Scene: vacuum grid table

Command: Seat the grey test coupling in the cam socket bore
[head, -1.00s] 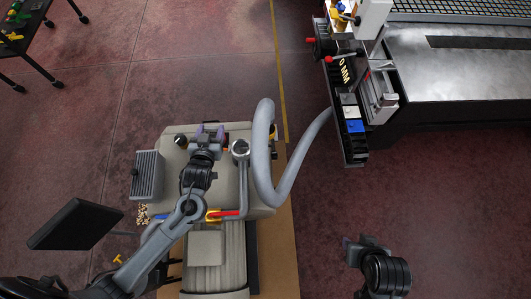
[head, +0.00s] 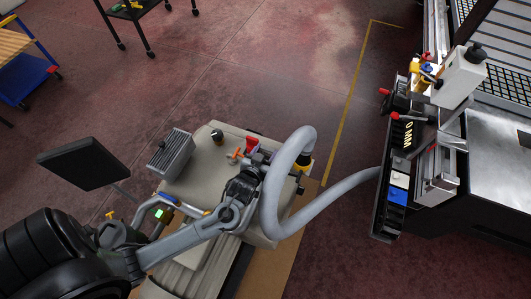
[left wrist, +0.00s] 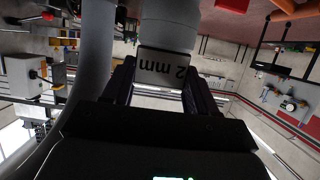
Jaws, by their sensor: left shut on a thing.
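My left gripper (head: 250,180) is over the beige cart top in the head view, its fingertips mostly hidden by its own wrist. In the left wrist view the dark fingers (left wrist: 163,76) are shut on a grey piece marked "2 mm" (left wrist: 170,66). A paler grey cylinder (left wrist: 172,28) adjoins it above; this looks like the grey test coupling. Which opening is the cam socket bore I cannot tell. My right gripper is outside the current views.
A thick grey hose (head: 345,198) loops close to the right of my left gripper. The beige cart top (head: 205,165) carries a ribbed grey box (head: 170,153) and a red part (head: 252,144).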

